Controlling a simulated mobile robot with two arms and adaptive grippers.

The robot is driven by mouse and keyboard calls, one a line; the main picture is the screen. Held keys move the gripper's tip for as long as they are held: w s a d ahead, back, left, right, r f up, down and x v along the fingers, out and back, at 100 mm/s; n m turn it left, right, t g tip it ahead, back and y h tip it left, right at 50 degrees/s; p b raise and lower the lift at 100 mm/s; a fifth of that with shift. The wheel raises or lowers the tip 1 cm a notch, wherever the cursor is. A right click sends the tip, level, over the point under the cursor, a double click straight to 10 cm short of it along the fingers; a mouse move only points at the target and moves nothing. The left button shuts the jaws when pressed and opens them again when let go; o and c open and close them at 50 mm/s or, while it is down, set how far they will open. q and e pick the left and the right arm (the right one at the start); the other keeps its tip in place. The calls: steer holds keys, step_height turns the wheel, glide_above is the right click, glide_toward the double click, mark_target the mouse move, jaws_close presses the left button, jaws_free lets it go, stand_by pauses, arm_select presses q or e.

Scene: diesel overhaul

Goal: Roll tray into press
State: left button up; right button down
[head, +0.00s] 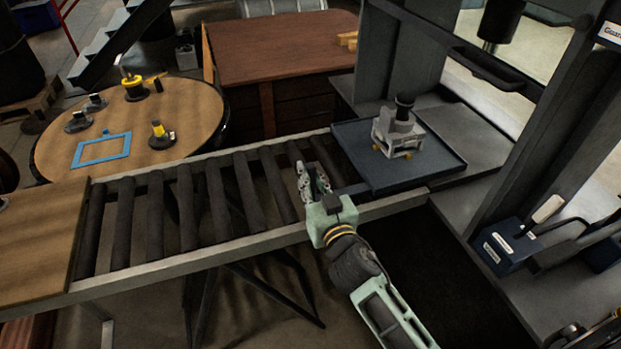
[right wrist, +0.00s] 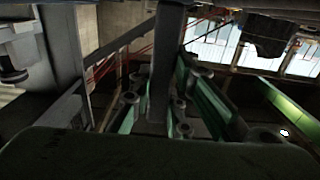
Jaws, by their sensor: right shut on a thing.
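The shallow blue-grey tray (head: 356,152) sits at the right end of the roller conveyor (head: 190,205), its far side at the press. A grey metal part (head: 398,132) with a dark round top stands upright on it, with small yellow pieces at its foot. My right gripper (head: 312,182) is at the tray's left side, over the rollers. It is shut on the tray's handle, a dark bar (right wrist: 165,70) that runs between the green fingers in the right wrist view. The press (head: 440,112) has grey uprights and a flat bed. My left gripper is out of view.
A round wooden table (head: 190,110) with small parts and a blue frame (head: 102,150) stands at the back left. A brown desk (head: 280,45) is behind the conveyor. A blue box (head: 505,246) with a lever is at the right. The rollers left of my gripper are clear.

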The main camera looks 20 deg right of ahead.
steer(key=shift+d, duration=0.15)
steer(key=p, duration=0.3)
glide_above(399, 176)
steer(key=a, duration=0.1)
steer(key=shift+a, duration=0.1)
steer(key=shift+w+d, duration=0.1)
steer(key=shift+d, duration=0.35)
steer(key=shift+d+r, duration=0.1)
steer(key=c, duration=1.6)
jaws_free()
steer(key=shift+d, duration=0.1)
steer(key=shift+c, duration=0.2)
steer(key=s, duration=1.2)
steer(key=shift+d, duration=0.15)
